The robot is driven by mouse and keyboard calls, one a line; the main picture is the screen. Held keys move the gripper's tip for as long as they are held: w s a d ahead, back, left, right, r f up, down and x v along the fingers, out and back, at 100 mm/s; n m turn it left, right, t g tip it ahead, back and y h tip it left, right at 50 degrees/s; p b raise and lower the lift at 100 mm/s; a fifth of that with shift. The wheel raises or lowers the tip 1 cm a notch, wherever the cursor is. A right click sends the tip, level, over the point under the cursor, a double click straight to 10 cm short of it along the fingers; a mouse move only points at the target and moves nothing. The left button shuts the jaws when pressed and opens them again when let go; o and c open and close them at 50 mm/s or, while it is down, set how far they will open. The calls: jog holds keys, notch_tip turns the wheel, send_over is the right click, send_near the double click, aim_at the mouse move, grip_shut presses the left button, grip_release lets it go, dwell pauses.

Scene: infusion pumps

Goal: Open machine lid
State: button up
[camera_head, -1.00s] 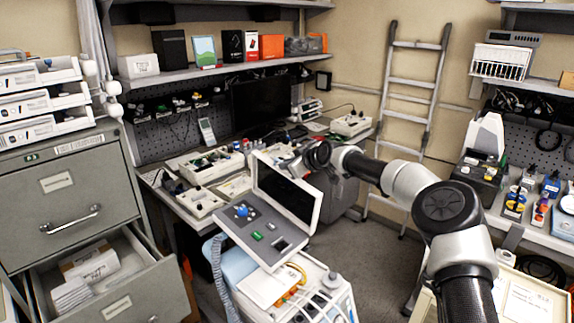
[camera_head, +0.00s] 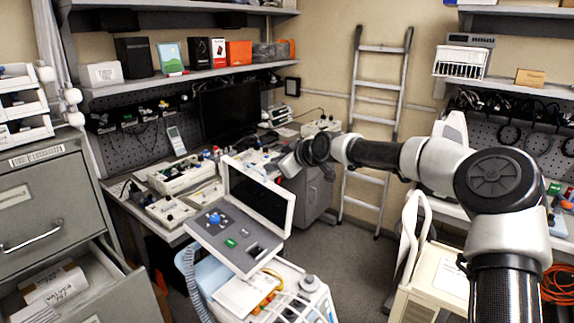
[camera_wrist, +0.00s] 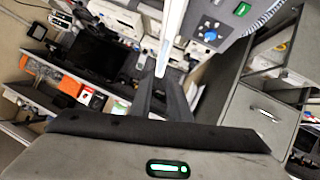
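The machine (camera_head: 222,246) has a grey top panel with a blue knob, a green button and a dark slot. Its white-framed lid (camera_head: 291,206) with a dark screen stands raised, tilted back from the panel. My gripper (camera_head: 289,164) is behind the lid's upper edge at its right. In the wrist view, the two dark fingers of my gripper (camera_wrist: 162,82) stand apart, with a gap between them. The lid (camera_wrist: 173,35) shows there nearly edge-on as a white strip just beyond the fingertips. Whether the fingers touch the lid is unclear.
A cluttered desk (camera_head: 120,191) with devices stands behind the machine. A filing cabinet (camera_head: 45,205) with an open lower drawer is at left. A ladder (camera_head: 366,140) leans on the back wall. A cream cart (camera_head: 436,285) is at right. Some floor (camera_head: 340,262) is clear between.

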jog(key=v, duration=0.7)
jog(key=shift+b, duration=0.35)
jog(key=shift+d, duration=0.1)
